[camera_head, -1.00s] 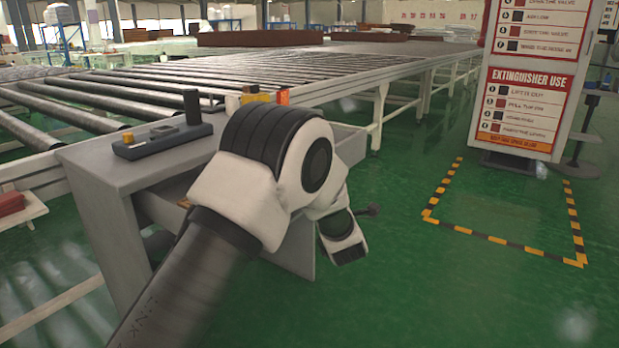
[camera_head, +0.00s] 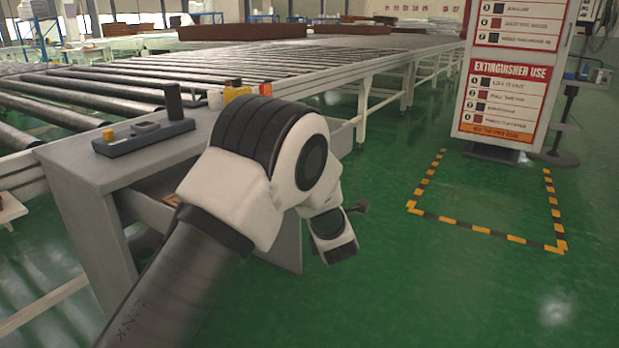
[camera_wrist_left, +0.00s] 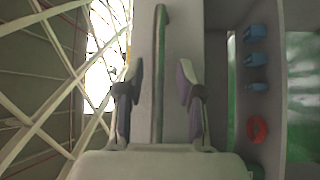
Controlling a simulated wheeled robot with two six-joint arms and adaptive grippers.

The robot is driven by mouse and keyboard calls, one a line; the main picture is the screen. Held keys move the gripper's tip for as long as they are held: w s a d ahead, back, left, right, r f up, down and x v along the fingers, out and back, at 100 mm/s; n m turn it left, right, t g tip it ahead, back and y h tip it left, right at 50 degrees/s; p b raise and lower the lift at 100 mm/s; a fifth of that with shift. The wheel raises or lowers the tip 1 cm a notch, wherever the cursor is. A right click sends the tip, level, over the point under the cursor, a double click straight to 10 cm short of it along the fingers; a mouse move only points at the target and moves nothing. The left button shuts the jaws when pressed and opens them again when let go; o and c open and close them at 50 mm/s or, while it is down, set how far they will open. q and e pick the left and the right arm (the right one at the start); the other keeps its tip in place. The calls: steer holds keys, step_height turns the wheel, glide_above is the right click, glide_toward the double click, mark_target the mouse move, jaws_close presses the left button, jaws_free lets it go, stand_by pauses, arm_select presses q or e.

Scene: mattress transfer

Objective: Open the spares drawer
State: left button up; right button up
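The spares drawer (camera_head: 287,245) is under the grey bench (camera_head: 75,165) and stands at least partly out, with its inside in sight. Much of it is hidden behind my left arm in the head view. In the left wrist view, its pale front carries a long bar handle (camera_wrist_left: 160,70). Blue parts (camera_wrist_left: 255,60) and a red ring (camera_wrist_left: 257,129) lie inside the drawer. My left gripper (camera_wrist_left: 158,95) is open, one finger on each side of the handle, with a gap showing on both sides. My right gripper is not in view.
A dark block with an upright post (camera_head: 145,135) and small bottles (camera_head: 237,92) stand on the bench. A roller conveyor (camera_head: 270,68) runs behind it. An extinguisher board (camera_head: 505,95) stands at right behind striped floor tape (camera_head: 480,229). The green floor right of the bench is clear.

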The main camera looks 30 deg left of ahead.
arm_select(q)
steer(key=v, duration=0.6)
steer(key=shift+s+d, duration=0.15)
steer(key=shift+d, duration=0.05)
steer(key=shift+f, duration=0.1)
